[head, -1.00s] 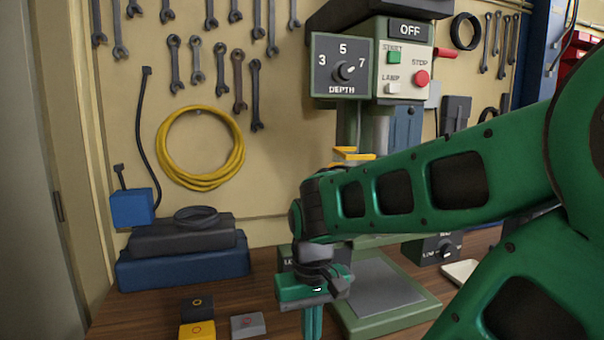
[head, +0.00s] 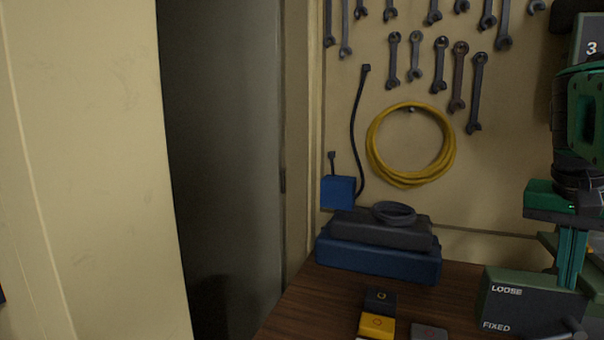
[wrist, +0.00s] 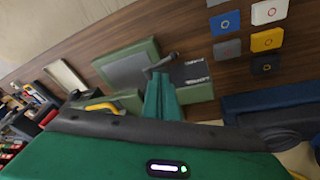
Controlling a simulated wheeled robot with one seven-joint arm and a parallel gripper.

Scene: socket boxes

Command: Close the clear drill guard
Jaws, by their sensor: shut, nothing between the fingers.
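My gripper (head: 572,258) is at the right edge of the head view, pointing down with its green fingers shut and empty. The fingers also show in the wrist view (wrist: 162,97), in front of a box marked LOOSE and FIXED (head: 528,302). That box has a dark lever (wrist: 158,67); I cannot tell whether the fingers touch it. The drill's flat grey base plate (wrist: 125,69) shows in the wrist view. Only the edge of the drill's depth panel (head: 590,42) shows in the head view. I cannot make out the clear guard in either current view.
Small yellow (head: 377,325) and dark blocks lie on the wooden bench (head: 320,296). Blue and dark cases (head: 380,258) stand at its back left. A yellow cable coil (head: 411,145) and several wrenches hang on the wall. A tall grey panel (head: 225,170) stands left of the bench.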

